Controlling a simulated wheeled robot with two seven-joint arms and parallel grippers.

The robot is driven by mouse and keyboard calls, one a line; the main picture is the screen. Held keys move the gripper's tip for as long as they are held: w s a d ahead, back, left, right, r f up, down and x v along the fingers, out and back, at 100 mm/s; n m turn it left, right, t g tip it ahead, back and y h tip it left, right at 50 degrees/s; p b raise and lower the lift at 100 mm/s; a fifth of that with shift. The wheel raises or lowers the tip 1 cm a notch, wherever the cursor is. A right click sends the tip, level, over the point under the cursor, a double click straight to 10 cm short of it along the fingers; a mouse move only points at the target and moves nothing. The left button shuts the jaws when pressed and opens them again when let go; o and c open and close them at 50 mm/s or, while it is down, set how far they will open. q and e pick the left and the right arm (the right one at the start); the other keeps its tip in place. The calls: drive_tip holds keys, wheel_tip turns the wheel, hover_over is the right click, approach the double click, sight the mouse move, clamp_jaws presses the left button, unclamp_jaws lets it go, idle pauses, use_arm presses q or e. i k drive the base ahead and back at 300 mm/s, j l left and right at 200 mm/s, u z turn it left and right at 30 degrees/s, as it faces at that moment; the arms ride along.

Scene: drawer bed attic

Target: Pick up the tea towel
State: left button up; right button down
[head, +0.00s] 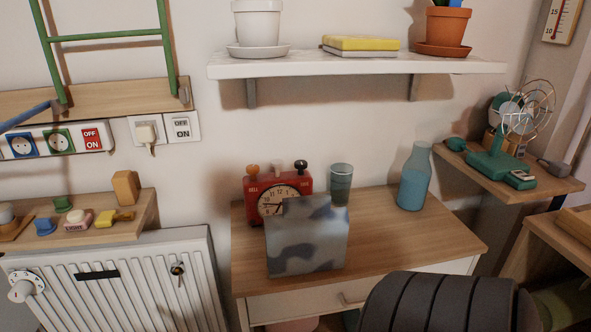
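A grey, blotchy blue-patterned piece (307,238) stands near the left front of the wooden desk (420,235), in front of a red alarm clock. It has a flat front face and a folded-looking top edge. It may be the tea towel, but I cannot tell for sure whether it is cloth. It covers the lower right part of the clock. Neither of my grippers is in view.
The red clock (265,187), a glass (341,183) and a blue bottle (414,178) stand behind it. A dark ribbed shape (440,303) covers the desk's front right. A shelf (355,65) hangs above. A radiator (120,290) stands left. The desk's right half is mostly clear.

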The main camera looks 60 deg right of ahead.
sight(309, 236)
drive_tip(key=k+j+z, duration=0.1)
drive_tip(key=z, duration=1.45)
drive_tip(key=i+z, duration=0.2)
drive_tip(key=k, duration=0.2)
